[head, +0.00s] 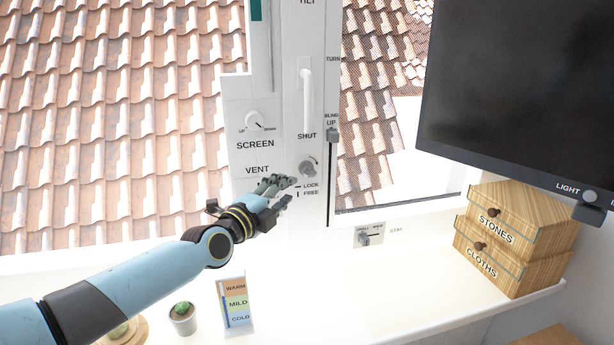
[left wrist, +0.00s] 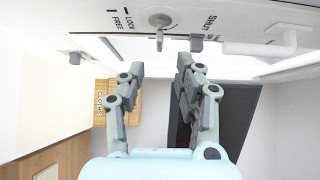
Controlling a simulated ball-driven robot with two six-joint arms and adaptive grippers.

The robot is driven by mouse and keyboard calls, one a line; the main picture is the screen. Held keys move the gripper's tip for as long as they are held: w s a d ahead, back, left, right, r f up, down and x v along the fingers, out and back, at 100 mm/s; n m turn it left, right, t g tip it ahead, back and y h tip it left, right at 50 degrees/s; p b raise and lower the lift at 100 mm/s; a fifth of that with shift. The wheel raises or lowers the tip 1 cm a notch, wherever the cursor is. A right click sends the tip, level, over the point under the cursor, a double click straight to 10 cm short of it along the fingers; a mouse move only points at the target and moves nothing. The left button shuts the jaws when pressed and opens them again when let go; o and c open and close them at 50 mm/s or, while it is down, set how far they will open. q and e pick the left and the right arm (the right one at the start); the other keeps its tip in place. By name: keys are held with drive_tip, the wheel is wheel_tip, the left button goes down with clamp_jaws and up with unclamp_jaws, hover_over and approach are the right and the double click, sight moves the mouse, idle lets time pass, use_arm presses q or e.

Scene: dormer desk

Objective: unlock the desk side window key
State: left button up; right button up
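The window key (head: 307,167) is a grey round lock with a small tab, on the white window frame below the word SHUT. LOCK and FREE marks sit just below it. In the left wrist view the key (left wrist: 160,26) is ahead of the fingers, its tab pointing down the picture. I cannot tell for sure which mark it matches. My left gripper (head: 286,190) is just left of and below the key in the head view. Its fingers (left wrist: 160,80) are spread apart and empty, with a gap to the key. My right gripper is not in view.
A white handle (head: 307,92) stands above the key, and a blind slider (head: 332,135) is to its right. The stay lever (head: 369,236) is low on the sill. A cactus pot (head: 183,318), card (head: 235,303), wooden boxes (head: 515,240) and monitor (head: 525,85) surround clear desk space.

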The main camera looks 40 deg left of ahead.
sight(306, 177)
use_arm(q)
drive_tip(key=w, duration=0.5)
drive_tip(key=shift+a+b, duration=0.1)
drive_tip(key=shift+b, duration=0.3)
drive_tip(key=shift+w+a+b, duration=0.2)
drive_tip(key=shift+w+b, duration=2.4)
drive_tip(key=shift+b, duration=0.9)
drive_tip(key=shift+c, duration=0.2)
clamp_jaws()
